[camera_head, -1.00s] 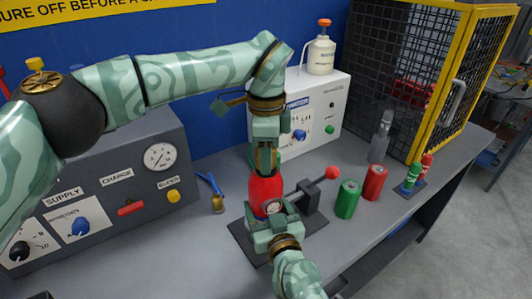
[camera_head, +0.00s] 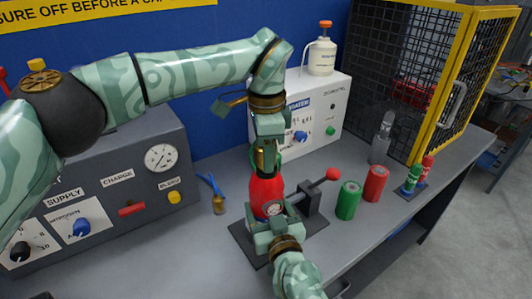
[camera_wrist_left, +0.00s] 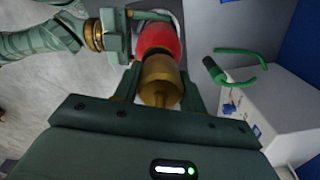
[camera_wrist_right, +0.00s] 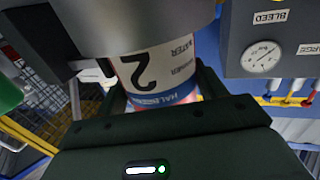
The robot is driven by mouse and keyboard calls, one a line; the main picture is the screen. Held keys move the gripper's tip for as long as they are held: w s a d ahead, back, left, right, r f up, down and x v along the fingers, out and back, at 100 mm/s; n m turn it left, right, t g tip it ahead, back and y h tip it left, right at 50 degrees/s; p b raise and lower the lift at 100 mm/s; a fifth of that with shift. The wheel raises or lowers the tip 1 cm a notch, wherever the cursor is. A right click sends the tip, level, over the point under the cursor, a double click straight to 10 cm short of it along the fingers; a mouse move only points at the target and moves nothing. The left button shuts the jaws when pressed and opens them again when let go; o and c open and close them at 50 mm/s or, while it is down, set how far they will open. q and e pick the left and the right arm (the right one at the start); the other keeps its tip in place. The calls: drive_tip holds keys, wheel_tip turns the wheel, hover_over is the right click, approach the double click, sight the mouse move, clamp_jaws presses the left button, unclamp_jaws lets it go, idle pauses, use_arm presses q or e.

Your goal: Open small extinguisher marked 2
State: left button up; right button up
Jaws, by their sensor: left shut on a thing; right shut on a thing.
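The small extinguisher (camera_head: 266,186) has a red body and stands upright at a dark clamp stand (camera_head: 240,232) on the bench. In the right wrist view its label (camera_wrist_right: 155,75) reads 2. My left gripper (camera_head: 265,162) comes down from above and is shut on its brass top (camera_wrist_left: 158,75), which sits against the red body (camera_wrist_left: 156,42). My right gripper (camera_head: 270,222) is shut on the lower part of the body from the front. The fingers hide parts of the brass top and the label.
A lever with a red knob (camera_head: 333,174) stands right of the extinguisher. Green (camera_head: 348,200) and red (camera_head: 376,183) cylinders stand beyond it. A grey charge panel (camera_head: 150,150) is at left, a white box (camera_head: 325,115) behind, a mesh cage (camera_head: 400,80) at right.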

use_arm(q)
drive_tip(key=shift+r, duration=0.85)
use_arm(e)
drive_tip(key=shift+f, duration=0.1)
use_arm(q)
drive_tip(key=shift+r, duration=2)
use_arm(e)
drive_tip(key=o, duration=1.9)
drive_tip(key=shift+o, duration=0.2)
